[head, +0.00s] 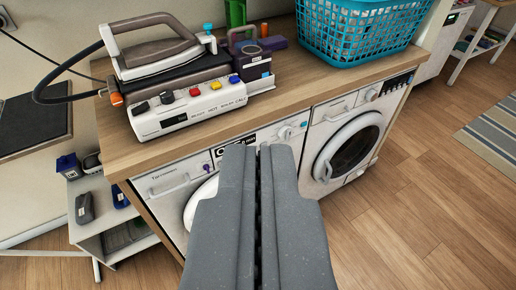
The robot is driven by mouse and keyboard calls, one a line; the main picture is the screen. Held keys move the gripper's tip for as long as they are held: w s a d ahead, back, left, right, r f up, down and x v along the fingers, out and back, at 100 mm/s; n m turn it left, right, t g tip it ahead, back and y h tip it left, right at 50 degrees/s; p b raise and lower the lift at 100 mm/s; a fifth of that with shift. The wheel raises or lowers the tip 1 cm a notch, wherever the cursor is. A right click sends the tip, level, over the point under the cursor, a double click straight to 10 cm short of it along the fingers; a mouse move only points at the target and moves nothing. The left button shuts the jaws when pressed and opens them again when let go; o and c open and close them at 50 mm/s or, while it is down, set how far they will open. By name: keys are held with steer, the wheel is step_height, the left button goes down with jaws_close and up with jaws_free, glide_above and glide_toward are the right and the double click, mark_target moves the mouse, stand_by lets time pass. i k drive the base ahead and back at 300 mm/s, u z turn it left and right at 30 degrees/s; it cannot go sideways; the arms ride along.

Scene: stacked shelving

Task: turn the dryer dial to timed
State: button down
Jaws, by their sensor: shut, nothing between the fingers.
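Two white front-loading machines stand side by side under a wooden counter; I cannot tell for sure which is the dryer. The left machine (165,190) has a white round dial (285,132) at the right of its panel and a small dark display. The right machine (345,150) has a dark round door and a dial (371,95) on its panel. The dial markings are too small to read. My gripper (258,148) is shut and empty. It appears in front of the left machine, hiding most of its door and part of its front.
The wooden counter (290,75) holds a steam iron (150,47) on a base with coloured buttons, and a blue basket (358,30). A low white shelf (105,232) stands at the left. The wooden floor (420,215) at the right is mostly clear, with a striped rug (490,135).

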mark_target(285, 133)
steer(key=z, duration=0.1)
steer(key=i, duration=1)
steer(key=z, duration=0.65)
